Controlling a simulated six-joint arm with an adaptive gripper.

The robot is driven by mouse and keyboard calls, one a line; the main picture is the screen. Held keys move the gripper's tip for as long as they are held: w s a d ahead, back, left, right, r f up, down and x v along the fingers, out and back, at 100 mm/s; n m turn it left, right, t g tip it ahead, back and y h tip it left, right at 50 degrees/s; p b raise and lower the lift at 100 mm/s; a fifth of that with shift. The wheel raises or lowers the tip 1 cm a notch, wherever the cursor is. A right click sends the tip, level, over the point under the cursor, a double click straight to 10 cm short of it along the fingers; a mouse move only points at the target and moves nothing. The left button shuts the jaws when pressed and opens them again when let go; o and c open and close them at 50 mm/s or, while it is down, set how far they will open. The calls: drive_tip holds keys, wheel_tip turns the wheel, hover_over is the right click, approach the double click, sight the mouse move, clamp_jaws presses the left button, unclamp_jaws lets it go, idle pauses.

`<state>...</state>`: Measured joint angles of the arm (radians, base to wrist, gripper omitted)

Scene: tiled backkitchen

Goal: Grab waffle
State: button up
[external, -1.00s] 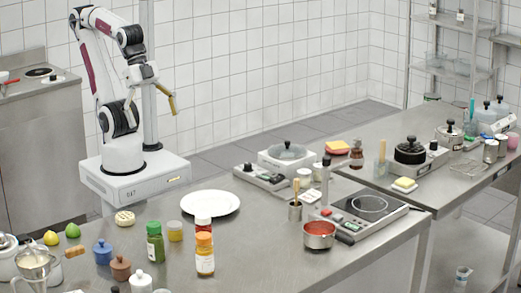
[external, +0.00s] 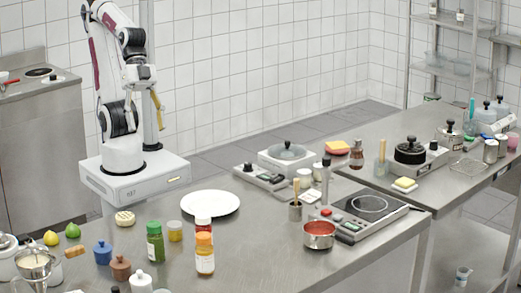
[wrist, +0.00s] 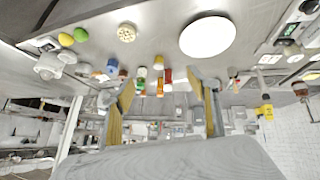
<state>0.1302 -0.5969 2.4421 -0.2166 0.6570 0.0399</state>
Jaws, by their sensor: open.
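The waffle (external: 125,218) is a small round, pale-tan piece lying flat on the steel counter, left of the white plate (external: 210,203). In the wrist view the waffle (wrist: 127,32) is near the top, left of the plate (wrist: 208,36). My gripper (external: 157,108) is high behind the counter, well apart from the waffle. In the wrist view my gripper (wrist: 168,92) has its two yellowish fingers spread apart with nothing held between them.
A green-filled jar (external: 155,243), an orange-capped bottle (external: 205,253) and a blue pot (external: 102,252) stand in front of the waffle. A lemon (external: 51,238) and a lime (external: 72,230) lie to its left. The counter between waffle and plate is clear.

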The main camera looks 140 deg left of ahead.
drive_tip(key=w+d+n+t+h, duration=0.1)
drive_tip(key=w+d+n+t, duration=0.4)
drive_tip(key=w+d, duration=1.6)
drive_tip(key=n+g+y, duration=0.1)
drive_tip(key=n+y, duration=0.3)
drive_tip(key=y, duration=0.7)
approach(125, 219)
drive_tip(key=w, duration=0.2)
drive_tip(key=w+d, duration=0.1)
drive_tip(key=w, duration=0.3)
drive_tip(key=shift+w+d+r, duration=0.1)
drive_tip(key=shift+d+r, duration=0.3)
drive_tip(key=s+y, duration=0.1)
drive_tip(key=s, duration=0.1)
drive_tip(key=s+a+f+y, duration=0.1)
drive_tip(key=s, duration=0.1)
drive_tip(key=s+f+y, duration=0.1)
drive_tip(key=s, duration=0.2)
drive_tip(key=shift+a+g, duration=0.4)
drive_tip(key=shift+w, duration=0.1)
drive_tip(key=shift+x, duration=1.25)
